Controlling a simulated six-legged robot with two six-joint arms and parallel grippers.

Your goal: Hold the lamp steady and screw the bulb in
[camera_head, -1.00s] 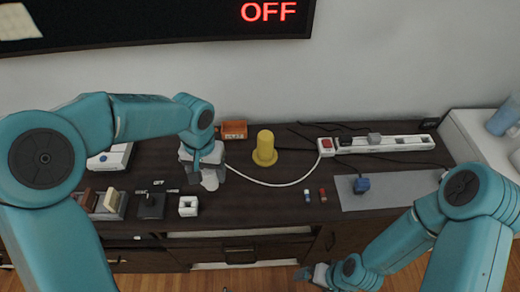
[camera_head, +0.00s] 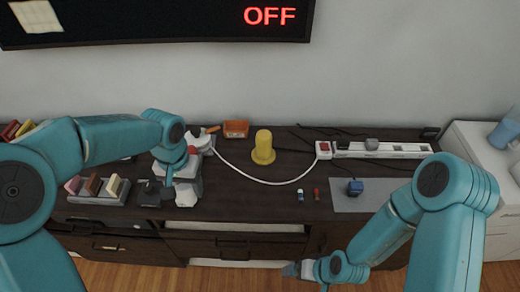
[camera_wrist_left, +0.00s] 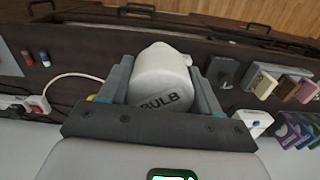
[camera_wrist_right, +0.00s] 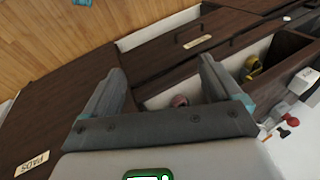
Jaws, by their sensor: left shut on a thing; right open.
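My left gripper (camera_wrist_left: 155,85) is shut on a rounded white bulb (camera_wrist_left: 160,72) marked "BULB", low over the front left of the dark counter. In the head view this gripper (camera_head: 183,182) has white surfaces at its fingers; I cannot tell bulb from the white block there. A white cord runs from the power strip to a white item with an orange part (camera_head: 205,138), partly behind my left arm; I cannot tell if it is the lamp. My right gripper (camera_head: 300,270) is open and empty, low before the cabinet; its fingers (camera_wrist_right: 160,95) show apart.
The power strip (camera_head: 380,150) is at back right, a blue item (camera_head: 355,187) on a grey mat (camera_head: 380,195). A block holder (camera_head: 98,197) and black stand (camera_head: 148,193) are left.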

